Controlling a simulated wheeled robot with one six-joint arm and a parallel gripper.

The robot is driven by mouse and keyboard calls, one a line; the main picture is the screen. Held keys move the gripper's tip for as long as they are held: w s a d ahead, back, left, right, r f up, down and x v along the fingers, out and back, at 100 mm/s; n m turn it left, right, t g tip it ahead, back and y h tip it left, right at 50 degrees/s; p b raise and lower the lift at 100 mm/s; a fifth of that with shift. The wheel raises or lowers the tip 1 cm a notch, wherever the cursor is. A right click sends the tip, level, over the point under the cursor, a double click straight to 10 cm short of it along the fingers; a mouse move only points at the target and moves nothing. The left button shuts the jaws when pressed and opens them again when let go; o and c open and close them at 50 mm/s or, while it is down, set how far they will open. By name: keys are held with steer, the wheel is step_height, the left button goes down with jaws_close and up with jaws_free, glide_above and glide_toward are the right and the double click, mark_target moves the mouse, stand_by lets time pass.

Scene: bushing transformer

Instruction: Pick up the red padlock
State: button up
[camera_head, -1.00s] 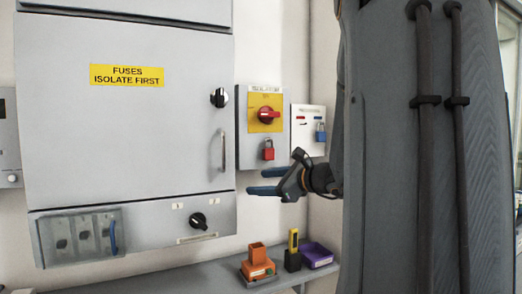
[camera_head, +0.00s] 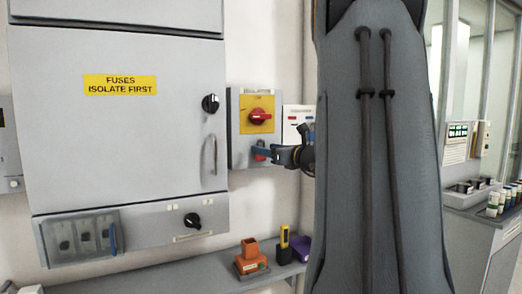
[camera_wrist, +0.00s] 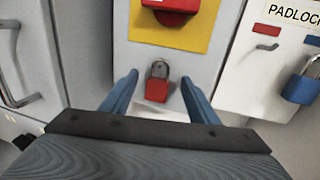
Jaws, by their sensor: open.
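The red padlock (camera_wrist: 157,88) hangs with its shackle up on the lower front of the isolator box, below the red rotary switch. In the wrist view my gripper (camera_wrist: 160,88) is open, with one blue finger to the left of the padlock and one to the right. The fingers appear apart from the padlock, with a gap on each side. In the head view my gripper (camera_head: 262,151) is in front of the padlock (camera_head: 260,154), which is partly hidden by the blue fingers.
The isolator box (camera_head: 238,150) carries a red switch (camera_head: 259,117) on a yellow plate. To its right a padlock board (camera_wrist: 240,75) holds a blue padlock (camera_wrist: 302,85). The grey fuse cabinet (camera_head: 110,150) stands to the left. An orange holder (camera_head: 250,259) sits on the shelf below.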

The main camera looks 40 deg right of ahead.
steer(key=shift+w, duration=0.95)
steer(key=c, duration=1.2)
steer(key=shift+o, duration=0.2)
steer(key=shift+r, duration=0.1)
steer(key=shift+s+r+b, duration=0.35)
steer(key=shift+r+b, duration=0.1)
steer(key=shift+r, duration=0.15)
steer(key=s+b, duration=0.4)
steer(key=s, duration=1.3)
steer(key=shift+s+a+r, duration=0.2)
steer(key=shift+a+r, duration=0.15)
steer(key=shift+r, duration=0.05)
